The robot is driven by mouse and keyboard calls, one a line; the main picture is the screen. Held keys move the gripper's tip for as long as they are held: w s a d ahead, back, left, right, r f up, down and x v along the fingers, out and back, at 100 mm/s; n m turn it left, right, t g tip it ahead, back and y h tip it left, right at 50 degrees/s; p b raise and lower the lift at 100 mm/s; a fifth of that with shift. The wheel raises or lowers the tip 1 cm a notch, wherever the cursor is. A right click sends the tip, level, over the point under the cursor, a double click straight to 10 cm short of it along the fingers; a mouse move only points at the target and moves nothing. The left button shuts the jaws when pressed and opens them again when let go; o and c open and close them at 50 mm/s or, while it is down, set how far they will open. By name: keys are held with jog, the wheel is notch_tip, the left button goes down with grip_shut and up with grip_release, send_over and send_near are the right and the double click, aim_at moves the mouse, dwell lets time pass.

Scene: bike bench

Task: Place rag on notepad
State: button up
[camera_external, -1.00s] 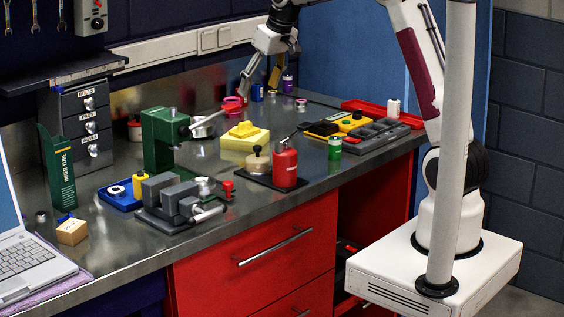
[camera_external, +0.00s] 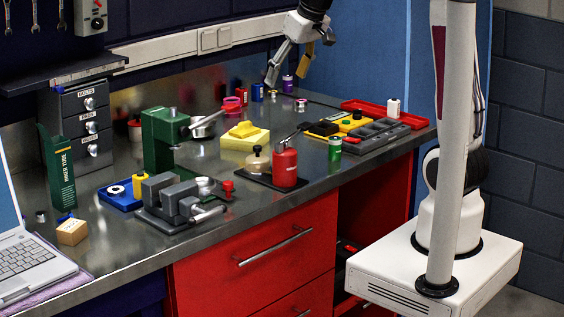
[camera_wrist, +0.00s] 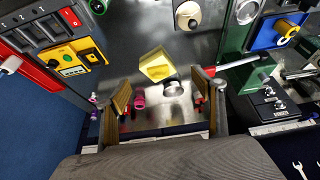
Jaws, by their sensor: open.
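A pale yellow notepad (camera_external: 234,143) lies flat on the metal bench, near its middle. A brighter yellow folded piece, which looks like the rag (camera_external: 243,129), rests on top of it with a small raised hump. In the wrist view the yellow stack (camera_wrist: 157,65) shows beyond my fingertips, and rag and notepad are hard to tell apart there. My gripper (camera_external: 290,66) is open and empty, raised above the back of the bench, up and to the right of the stack and clear of it. Its spread fingers (camera_wrist: 163,100) also show in the wrist view.
A green press (camera_external: 162,140) stands left of the stack, its lever reaching toward it.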

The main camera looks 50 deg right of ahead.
jog(key=s+a+f, duration=0.1)
jog(key=s+f, duration=0.1)
jog(key=s, duration=1.1)
jog(key=s+a+f, duration=0.1)
jog(key=s+f, duration=0.1)
jog(key=s, duration=1.1)
jog(key=shift+s+a+t, duration=0.3)
jog(key=shift+s+t, duration=0.1)
jog(key=shift+f, duration=0.1)
